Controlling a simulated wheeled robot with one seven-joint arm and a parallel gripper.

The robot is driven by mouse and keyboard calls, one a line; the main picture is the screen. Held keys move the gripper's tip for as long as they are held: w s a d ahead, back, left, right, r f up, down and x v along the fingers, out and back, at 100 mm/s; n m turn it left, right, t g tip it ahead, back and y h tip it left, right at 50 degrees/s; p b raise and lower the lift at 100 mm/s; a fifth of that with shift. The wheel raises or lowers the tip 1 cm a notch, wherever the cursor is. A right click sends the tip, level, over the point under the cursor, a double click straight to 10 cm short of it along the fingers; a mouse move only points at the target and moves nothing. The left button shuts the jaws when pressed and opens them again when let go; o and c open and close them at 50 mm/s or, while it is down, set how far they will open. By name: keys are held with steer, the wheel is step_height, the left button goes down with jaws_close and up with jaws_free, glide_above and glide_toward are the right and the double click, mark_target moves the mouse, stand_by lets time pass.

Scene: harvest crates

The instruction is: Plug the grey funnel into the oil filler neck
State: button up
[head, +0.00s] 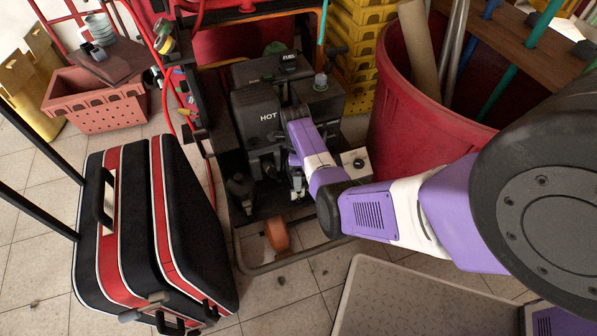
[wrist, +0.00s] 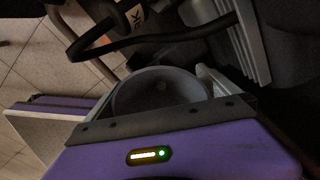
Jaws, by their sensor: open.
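The grey funnel (wrist: 158,92) shows in the wrist view as a round dark bowl between the two fingers of my gripper (wrist: 163,78). The fingers are open, one on each side of the bowl; I cannot tell whether they touch it. In the head view my gripper (head: 297,178) is low at the front of the black engine (head: 258,105), under its "HOT" marking. The funnel is not clear there. The oil filler neck is hidden in both views, so I cannot tell whether the funnel sits in it.
A dark curved bar (wrist: 100,42) and a finned grey part (wrist: 252,45) lie close to the fingers. A black and red suitcase (head: 130,235) stands left of the engine cart. A red barrel (head: 405,125) stands to the right, near my arm.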

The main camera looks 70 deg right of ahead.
step_height(320, 180, up, 7)
steer(key=shift+w+f+p, duration=0.1)
steer(key=shift+f+p, duration=0.1)
steer(key=shift+p, duration=0.95)
